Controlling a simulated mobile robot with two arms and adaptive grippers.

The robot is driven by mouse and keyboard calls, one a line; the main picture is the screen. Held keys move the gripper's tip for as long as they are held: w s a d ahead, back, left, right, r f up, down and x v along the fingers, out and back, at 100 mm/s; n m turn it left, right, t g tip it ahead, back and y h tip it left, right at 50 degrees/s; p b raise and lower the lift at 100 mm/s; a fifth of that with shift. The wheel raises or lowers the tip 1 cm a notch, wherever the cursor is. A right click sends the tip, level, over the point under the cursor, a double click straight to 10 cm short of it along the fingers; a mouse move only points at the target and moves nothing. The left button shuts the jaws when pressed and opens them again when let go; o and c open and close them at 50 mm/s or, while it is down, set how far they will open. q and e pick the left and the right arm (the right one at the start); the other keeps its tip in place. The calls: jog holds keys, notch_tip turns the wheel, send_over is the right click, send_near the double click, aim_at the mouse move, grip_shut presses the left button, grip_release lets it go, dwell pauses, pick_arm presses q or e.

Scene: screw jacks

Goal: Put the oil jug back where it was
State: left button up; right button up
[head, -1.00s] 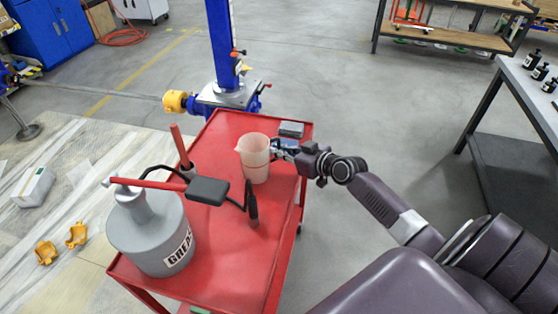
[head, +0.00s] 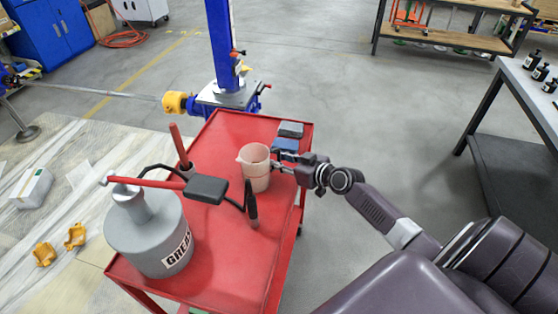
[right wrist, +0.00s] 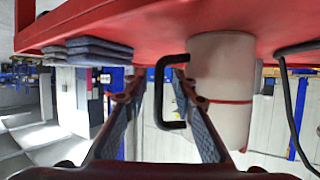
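The oil jug (head: 253,178) is a translucent whitish beaker with a spout, standing upright on the red cart (head: 222,240). In the right wrist view, which looks upside down, the jug (right wrist: 222,75) has a black handle (right wrist: 159,95) and a thin red line around its body. My right gripper (head: 284,166) is just right of the jug in the head view. In the wrist view its fingers (right wrist: 157,82) are spread on either side of the handle, with a gap visible. My left gripper is not in view.
A grey grease can (head: 150,240) with a red lever stands at the cart's near left. Folded cloths (head: 287,144) lie behind the gripper. A blue jack post (head: 226,45) stands behind the cart. A table (head: 530,85) stands at right.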

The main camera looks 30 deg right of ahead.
jog(key=shift+r, duration=0.1)
jog(key=shift+r, duration=0.1)
jog(key=v, duration=1.2)
jog(key=shift+b, duration=0.35)
jog(key=s+d+f+m+g+h, duration=0.1)
jog(key=s+d+f, duration=0.1)
jog(key=f, duration=0.6)
jog(key=s+d+f+m+g+h, duration=0.1)
jog(key=s+d+f, duration=0.15)
jog(key=f, duration=0.45)
jog(key=s+a+f+g+h, duration=0.1)
jog(key=s+f+g, duration=0.1)
jog(key=s+f, duration=0.6)
jog(key=s+a+f+g, duration=0.15)
jog(key=s+f, duration=0.25)
jog(key=f, duration=0.8)
jog(key=s+a+f+g, duration=0.2)
jog(key=s+a+f, duration=0.4)
jog(key=s, duration=0.2)
jog(key=s+a+f+n+g, duration=0.1)
jog(key=s+a+f+g, duration=0.1)
jog(key=s+a+f, duration=0.3)
jog(key=s+a+f+n+g, duration=0.1)
jog(key=s+a+f+g, duration=0.2)
jog(key=s, duration=1)
jog(key=a+f, duration=0.3)
jog(key=a, duration=0.2)
jog(key=shift+f, duration=0.35)
